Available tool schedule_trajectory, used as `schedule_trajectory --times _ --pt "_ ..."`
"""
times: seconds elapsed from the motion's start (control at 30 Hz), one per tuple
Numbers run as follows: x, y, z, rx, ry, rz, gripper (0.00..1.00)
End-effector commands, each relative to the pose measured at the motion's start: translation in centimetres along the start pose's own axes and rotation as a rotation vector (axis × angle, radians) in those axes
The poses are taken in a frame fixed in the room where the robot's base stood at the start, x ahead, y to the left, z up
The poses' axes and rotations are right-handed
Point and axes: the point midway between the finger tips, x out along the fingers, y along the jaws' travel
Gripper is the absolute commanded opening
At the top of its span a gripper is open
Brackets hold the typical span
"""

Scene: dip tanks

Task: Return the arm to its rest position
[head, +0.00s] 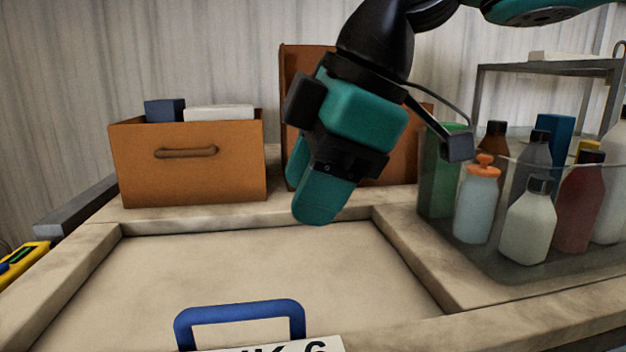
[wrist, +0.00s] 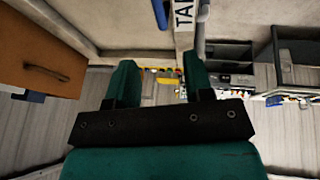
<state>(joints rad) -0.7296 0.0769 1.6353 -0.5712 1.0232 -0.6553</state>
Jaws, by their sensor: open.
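My gripper (head: 309,190) is teal and black and hangs tilted above the far part of a recessed beige tank top in the head view. In the wrist view my gripper (wrist: 158,82) shows two teal fingers held apart, with nothing between them. A blue handle (head: 240,309) stands at the near edge of the tank top, by a white label partly cut off by the frame. The label (wrist: 184,14) also shows in the wrist view.
An orange-brown box (head: 190,180) with a handle stands at the back left, holding a blue and a white item. Another brown box (head: 293,75) is behind my gripper. A clear bin (head: 480,255) of several bottles stands at the right. A grey rack (head: 545,68) stands behind it.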

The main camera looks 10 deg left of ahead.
Motion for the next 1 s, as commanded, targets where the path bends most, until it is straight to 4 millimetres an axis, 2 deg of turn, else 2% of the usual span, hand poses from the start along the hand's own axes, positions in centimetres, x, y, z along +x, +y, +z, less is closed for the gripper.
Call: schedule_trajectory --times 0.07,0.13,0.23,0.4,0.53,0.6,0.73,1.0 --pt "0.1 -0.1 0.5 0.020 -0.002 -0.002 0.47" --pt "0.3 -0.6 1.9 0.087 -0.008 -0.006 0.47" --pt "0.8 -2.2 5.6 0.282 -0.023 -0.014 0.47" --pt "2.6 -7.8 13.4 0.750 -0.052 -0.025 0.47" --pt "4.2 -12.5 17.5 1.058 -0.069 -0.026 0.47" --pt "4.9 -14.5 18.9 1.179 -0.076 -0.025 0.47" --pt "5.7 -16.7 20.1 1.305 -0.082 -0.024 0.47" --pt "5.9 -17.1 20.3 1.329 -0.084 -0.026 0.47"
